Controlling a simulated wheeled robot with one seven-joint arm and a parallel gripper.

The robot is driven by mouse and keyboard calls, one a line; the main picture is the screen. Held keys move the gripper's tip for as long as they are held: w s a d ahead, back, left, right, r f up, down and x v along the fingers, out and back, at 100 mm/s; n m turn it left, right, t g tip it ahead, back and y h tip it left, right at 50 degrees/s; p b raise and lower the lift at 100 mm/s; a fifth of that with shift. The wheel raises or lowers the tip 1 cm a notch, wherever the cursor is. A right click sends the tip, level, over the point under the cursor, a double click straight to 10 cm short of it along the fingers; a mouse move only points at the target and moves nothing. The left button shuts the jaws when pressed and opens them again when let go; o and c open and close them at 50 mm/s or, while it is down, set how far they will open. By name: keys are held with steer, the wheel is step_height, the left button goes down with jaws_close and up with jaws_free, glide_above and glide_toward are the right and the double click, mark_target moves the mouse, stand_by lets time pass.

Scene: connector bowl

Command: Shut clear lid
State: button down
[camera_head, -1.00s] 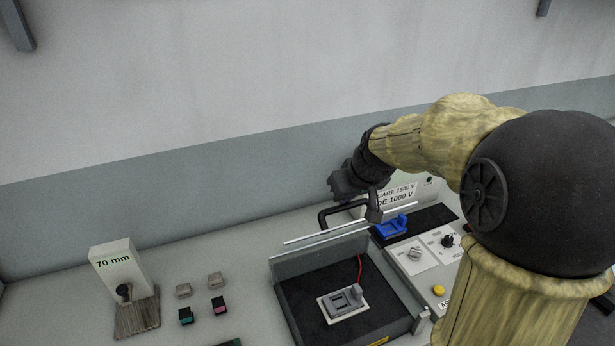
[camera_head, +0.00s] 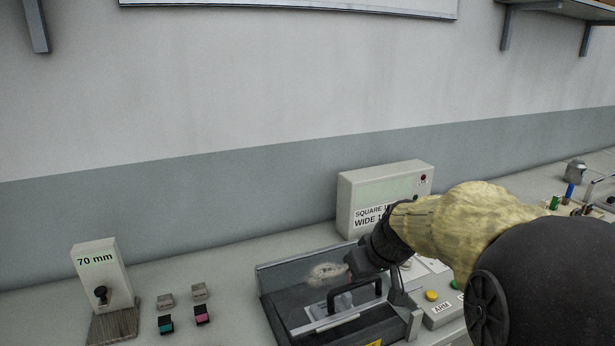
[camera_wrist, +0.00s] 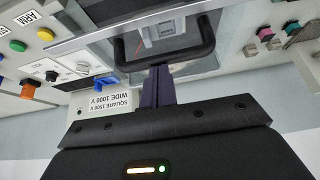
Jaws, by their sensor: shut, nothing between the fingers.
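The clear lid (camera_head: 290,284) lies low over the dark tester box (camera_head: 272,318), with a pale glare patch on it. It looks flat or nearly so; I cannot tell whether its front edge touches the box. Its black handle (camera_head: 330,296) stands near the front, and also shows in the wrist view (camera_wrist: 205,40). A grey socket block (camera_head: 322,308) shows dimly through the lid. My gripper (camera_wrist: 159,72) is shut and empty, its fingertips right by the handle's bar. I cannot tell whether they touch it. In the head view my wrist hides the box's right side.
A meter (camera_head: 385,180) labelled with voltages stands behind the box. A yellow button (camera_head: 431,296) is on the panel to the right. A 70 mm post (camera_head: 100,268) and several small connectors (camera_head: 201,314) are at the left. The bench between them and the box is clear.

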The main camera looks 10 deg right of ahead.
mark_target(366, 311)
steer(key=f+b, duration=0.1)
steer(key=s+f+b, duration=0.1)
steer(key=f+b, duration=0.2)
steer(key=f, duration=0.1)
steer(key=shift+s+d+f, duration=0.15)
steer(key=shift+s+f, duration=0.05)
steer(key=shift+s, duration=0.2)
steer(key=shift+s+f+b, duration=0.7)
steer(key=shift+f+b, duration=0.3)
steer(key=shift+b, duration=0.05)
steer(key=r+p, duration=0.1)
steer(key=r, duration=0.1)
steer(key=w+r+p, duration=0.1)
steer(key=r, duration=0.1)
steer(key=r+p, duration=0.1)
steer(key=r, duration=0.1)
steer(key=shift+w+p, duration=0.3)
steer(key=s+d+f+b, duration=0.1)
steer(key=s+d+b, duration=0.1)
steer(key=s, duration=0.7)
steer(key=shift+s+d+f, duration=0.15)
steer(key=shift+s+f, duration=0.05)
steer(key=shift+s, duration=0.1)
